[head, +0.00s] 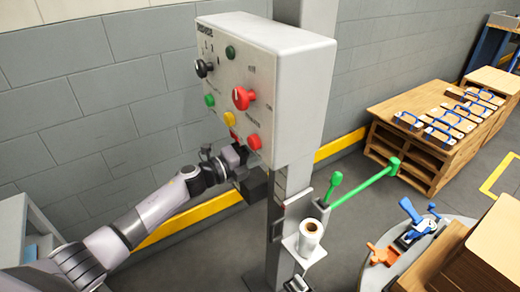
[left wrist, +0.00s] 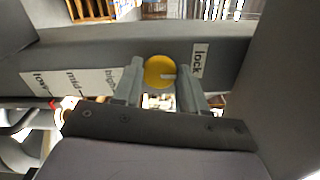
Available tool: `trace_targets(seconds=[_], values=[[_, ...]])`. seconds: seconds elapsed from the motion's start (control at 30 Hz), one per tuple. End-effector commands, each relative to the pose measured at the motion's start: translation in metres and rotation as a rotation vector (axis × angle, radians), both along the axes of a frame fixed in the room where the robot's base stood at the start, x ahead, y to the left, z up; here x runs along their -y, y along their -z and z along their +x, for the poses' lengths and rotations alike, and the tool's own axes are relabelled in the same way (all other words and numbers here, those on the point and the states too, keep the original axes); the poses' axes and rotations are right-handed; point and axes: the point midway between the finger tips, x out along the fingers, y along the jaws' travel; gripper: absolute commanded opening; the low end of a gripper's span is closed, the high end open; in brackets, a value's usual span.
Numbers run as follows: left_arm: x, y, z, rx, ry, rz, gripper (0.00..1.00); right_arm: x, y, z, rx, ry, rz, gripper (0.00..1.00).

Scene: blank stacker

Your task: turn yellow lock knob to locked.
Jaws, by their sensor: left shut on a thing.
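The yellow lock knob (left wrist: 158,72) sits on a grey surface in the left wrist view, between my left gripper's two fingers. A pale mark on it runs from its middle toward the right, the side where the "lock" label (left wrist: 199,58) is. My left gripper (left wrist: 160,84) is shut on the knob. In the head view my left gripper (head: 236,157) is at the lower edge of the grey control box (head: 300,90), and the gripped knob cannot be made out there. My right gripper is in neither view.
The box front carries a red knob (head: 242,98), a black knob (head: 202,68) and several coloured buttons. Labels "low", "mid" and "high" (left wrist: 110,83) lie left of the lock knob.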

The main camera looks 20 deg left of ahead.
Motion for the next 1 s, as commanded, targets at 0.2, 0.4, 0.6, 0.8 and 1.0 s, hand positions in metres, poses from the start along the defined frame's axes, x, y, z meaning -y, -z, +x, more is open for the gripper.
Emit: trace_targets(seconds=[0.2,0.4,0.6,0.8,1.0], values=[[-0.0006,0.0008,-0.0001,-0.022,-0.001,-0.026,0.11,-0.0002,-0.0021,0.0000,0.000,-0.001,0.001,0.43],[-0.0005,0.0012,-0.0001,-0.025,-0.001,-0.030,0.11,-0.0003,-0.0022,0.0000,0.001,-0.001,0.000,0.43],[-0.0005,0.0011,-0.0001,-0.025,-0.001,-0.030,0.45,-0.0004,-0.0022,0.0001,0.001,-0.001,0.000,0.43],[-0.0004,0.0008,-0.0001,-0.024,0.000,-0.029,0.67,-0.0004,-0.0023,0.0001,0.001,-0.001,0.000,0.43],[-0.0013,0.0006,-0.0011,-0.022,0.000,-0.027,0.67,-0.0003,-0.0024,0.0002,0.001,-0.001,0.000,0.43]])
